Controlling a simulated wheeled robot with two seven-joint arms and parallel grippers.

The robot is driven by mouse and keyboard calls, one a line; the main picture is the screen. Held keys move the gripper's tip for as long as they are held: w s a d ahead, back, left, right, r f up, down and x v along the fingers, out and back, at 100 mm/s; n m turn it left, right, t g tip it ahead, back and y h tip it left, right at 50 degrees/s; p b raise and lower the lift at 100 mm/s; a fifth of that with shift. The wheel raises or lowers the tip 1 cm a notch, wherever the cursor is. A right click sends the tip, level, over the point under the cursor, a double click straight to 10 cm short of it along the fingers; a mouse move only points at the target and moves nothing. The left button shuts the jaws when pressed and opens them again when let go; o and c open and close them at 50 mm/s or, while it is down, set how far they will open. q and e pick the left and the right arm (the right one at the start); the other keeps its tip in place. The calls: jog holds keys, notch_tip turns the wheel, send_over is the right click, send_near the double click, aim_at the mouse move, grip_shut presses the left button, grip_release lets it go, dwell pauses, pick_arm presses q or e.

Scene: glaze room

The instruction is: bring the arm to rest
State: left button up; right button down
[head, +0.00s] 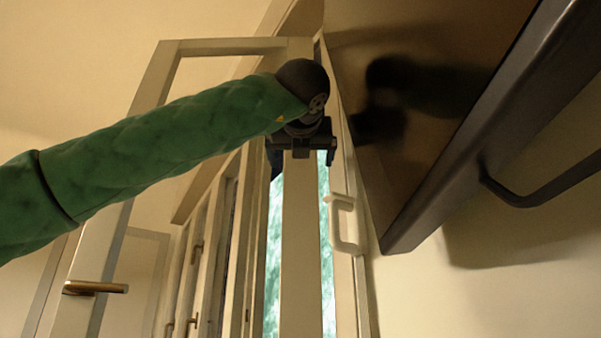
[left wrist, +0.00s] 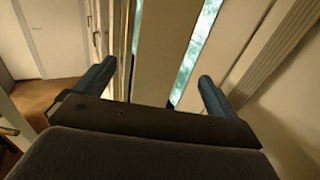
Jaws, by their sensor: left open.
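My left arm, in a green sleeve, comes in from the left of the head view. Its gripper (head: 302,155) is near the middle top, in front of a pale upright of the window frame (head: 300,250). In the left wrist view the two bluish fingers of the left gripper (left wrist: 156,78) stand wide apart. No held thing shows between them; the pale upright (left wrist: 168,50) and strips of bright glass show beyond. I cannot tell whether the fingers touch the frame. My right gripper is not in view.
A large dark glossy panel (head: 410,60) with a dark rail (head: 480,130) hangs close at the right of the gripper. A white handle (head: 345,225) is on the frame below. A pale open frame with a brass handle (head: 95,287) stands at the left, behind the arm.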

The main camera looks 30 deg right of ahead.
pick_arm(q)
jog(key=shift+v, duration=0.8)
